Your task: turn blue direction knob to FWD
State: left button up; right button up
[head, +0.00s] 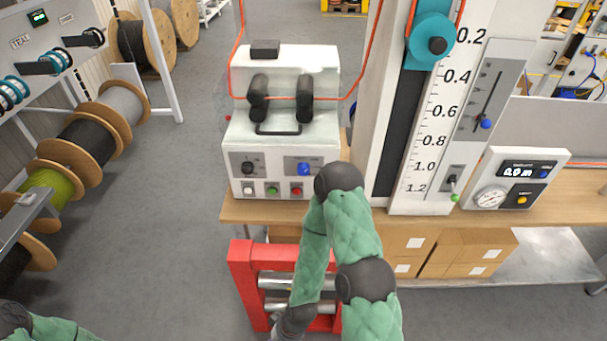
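The blue direction knob (304,168) sits on a dark panel at the right of the front face of the white machine (235,130). It is small here, and I cannot read its labels or tell which setting it points to. My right arm is bent in front of the bench, its elbow just below and right of the knob. Only a piece of my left arm shows at the bottom left corner. The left gripper is out of view.
A black knob (248,168) and white, green and red buttons share the machine's front. A red roller frame (243,285) is below. Cable reels (75,150) stand left.

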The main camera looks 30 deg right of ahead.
aim_at(302, 169)
jog(key=z, duration=1.05)
